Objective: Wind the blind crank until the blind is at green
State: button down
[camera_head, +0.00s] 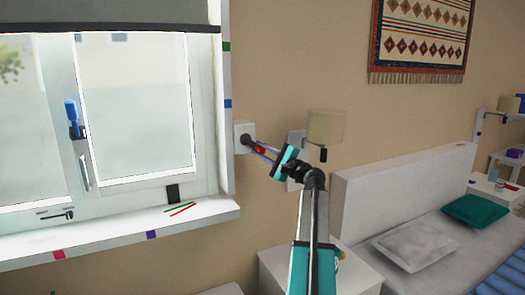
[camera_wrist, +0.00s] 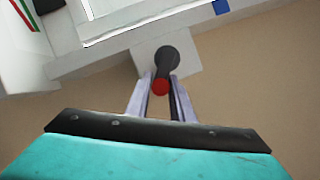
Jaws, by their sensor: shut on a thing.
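The dark blind (camera_head: 110,28) is rolled mostly up at the top of the window, its lower edge a little above the green mark (camera_head: 226,46) on the window's side strip. A blue mark (camera_head: 228,103) is lower on that strip. The blind crank is a dark arm with a red-ended handle (camera_head: 260,150) on a white wall box (camera_head: 240,129) right of the window. My gripper (camera_head: 257,148) is shut on the crank handle. In the wrist view, the two pale fingers (camera_wrist: 160,82) flank the dark crank (camera_wrist: 169,58) and its red end (camera_wrist: 160,87).
The window sill (camera_head: 120,235) below bears red and purple marks, a small black object (camera_head: 173,193) and thin red and green sticks. A wall lamp (camera_head: 326,127) is just right of my arm. A bed (camera_head: 385,210) stands at lower right.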

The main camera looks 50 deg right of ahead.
jog(key=shift+w+a+m, duration=0.15)
jog(key=shift+a+m, duration=0.1)
jog(key=shift+m, duration=0.05)
jog(key=c, duration=1.6)
grip_release()
jog(key=shift+w, duration=0.1)
jog(key=shift+o, duration=0.2)
jog(key=shift+s+f, duration=0.1)
jog(key=shift+s, duration=0.1)
jog(key=shift+s+d, duration=0.1)
jog(key=shift+s, duration=0.15)
jog(key=s+f+b, duration=0.2)
jog(key=s, duration=1.1)
jog(key=shift+a+f, duration=0.35)
